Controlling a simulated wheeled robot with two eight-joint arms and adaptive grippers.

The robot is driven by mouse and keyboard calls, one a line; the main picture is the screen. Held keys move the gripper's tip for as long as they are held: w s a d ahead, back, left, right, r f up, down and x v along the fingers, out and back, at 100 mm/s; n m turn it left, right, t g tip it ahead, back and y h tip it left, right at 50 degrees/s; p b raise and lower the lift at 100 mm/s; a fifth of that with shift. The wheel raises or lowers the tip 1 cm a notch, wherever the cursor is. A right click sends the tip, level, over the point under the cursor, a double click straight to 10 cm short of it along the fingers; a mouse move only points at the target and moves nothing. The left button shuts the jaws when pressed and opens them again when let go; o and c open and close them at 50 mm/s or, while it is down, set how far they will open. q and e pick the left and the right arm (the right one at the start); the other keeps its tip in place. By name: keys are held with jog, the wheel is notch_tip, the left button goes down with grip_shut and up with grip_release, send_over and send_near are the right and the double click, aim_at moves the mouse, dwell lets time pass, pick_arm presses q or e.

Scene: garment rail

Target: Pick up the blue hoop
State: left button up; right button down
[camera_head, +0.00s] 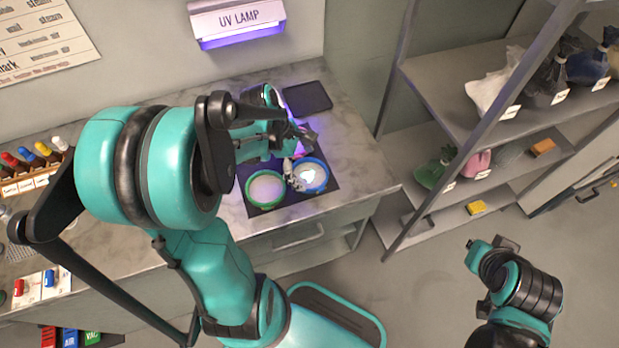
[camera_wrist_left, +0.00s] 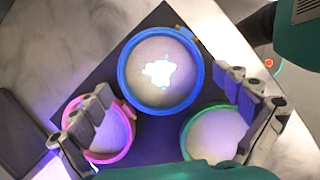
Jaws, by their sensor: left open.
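The blue hoop (camera_head: 326,179) lies flat on a dark mat on the counter, with pale fabric in it and a bright glowing patch on the fabric. It shows whole in the left wrist view (camera_wrist_left: 123,77), with a small clasp at its upper right. My left gripper (camera_head: 293,172) is open above the mat, close to the blue hoop. In the left wrist view its fingers (camera_wrist_left: 165,82) are spread on either side of the hoop's near part, with nothing between them gripped. My right arm is at lower right, away from the counter; its gripper (camera_head: 488,256) is too unclear to read.
A green hoop (camera_head: 250,200) lies beside the blue one. A pink hoop (camera_wrist_left: 127,148) lies under the left finger in the wrist view. A UV lamp (camera_head: 238,22) hangs on the wall. A shelf (camera_head: 430,90) with bags stands right; the floor between is clear.

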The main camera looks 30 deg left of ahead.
pick_arm(q)
jog(key=shift+x, duration=0.75)
jog(key=shift+r, duration=0.1)
jog(key=c, duration=0.9)
jog(key=shift+r, duration=0.15)
jog(key=shift+c, duration=0.3)
